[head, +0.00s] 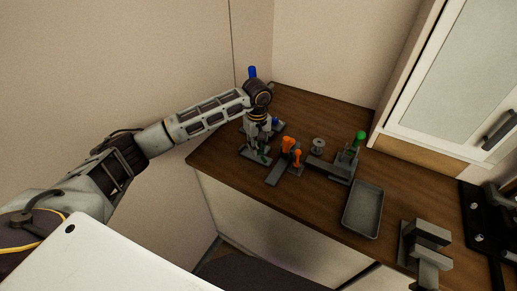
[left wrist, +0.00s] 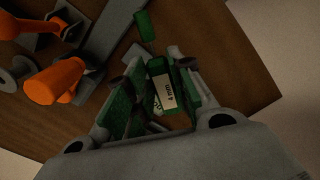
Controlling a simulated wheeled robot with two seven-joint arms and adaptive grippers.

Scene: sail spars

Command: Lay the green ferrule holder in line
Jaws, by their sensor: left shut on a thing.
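My left gripper (head: 258,150) reaches down at the far left part of the brown counter, among grey stands. In the left wrist view its fingers (left wrist: 160,100) close around a green block with a pale label (left wrist: 164,88), which I take to be the green ferrule holder. The label's small print reads roughly "4 mm". In the head view the gripper mostly hides the held piece. Another green piece (left wrist: 144,26) lies just beyond it in the wrist view. I cannot tell whether the held piece touches the counter.
Orange clamps (head: 291,150) stand close to the right of the gripper, and a grey spool (head: 318,145) beyond them. A green-topped piece (head: 360,138) stands on a grey fixture. A grey tray (head: 363,210) and a grey block stand (head: 428,240) are further right. Blue pieces show behind the gripper.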

